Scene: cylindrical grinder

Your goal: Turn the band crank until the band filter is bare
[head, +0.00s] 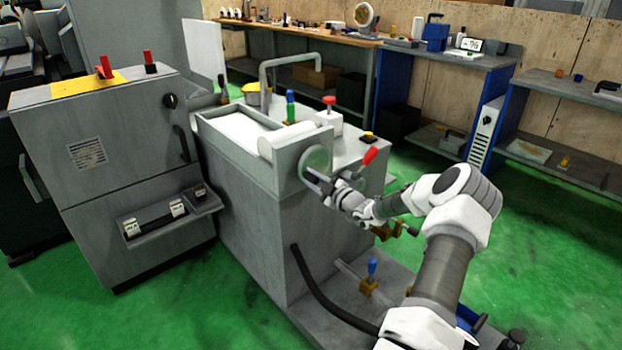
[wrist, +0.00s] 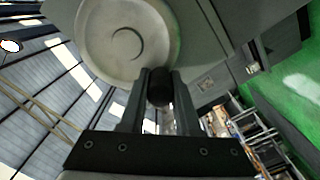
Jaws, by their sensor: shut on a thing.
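The band crank is a pale round disc (head: 315,160) on the end face of the grey tank unit. It also shows large in the wrist view (wrist: 112,45), with a dark handle knob (wrist: 158,90) at its lower right edge. My gripper (head: 316,182) reaches the disc from the right and is shut on the knob, as the wrist view (wrist: 157,95) shows. The band filter (head: 237,130) lies as a white strip in the top of the tank, with a pale roll (head: 283,143) at the crank end. Whether its surface carries dirt is too small to tell.
Green and red-topped parts (head: 329,101) stand on the tank top. A grey cabinet (head: 115,165) is at left. A black hose (head: 320,292) and a blue-handled valve (head: 371,270) sit low in front. Green floor is free at lower left.

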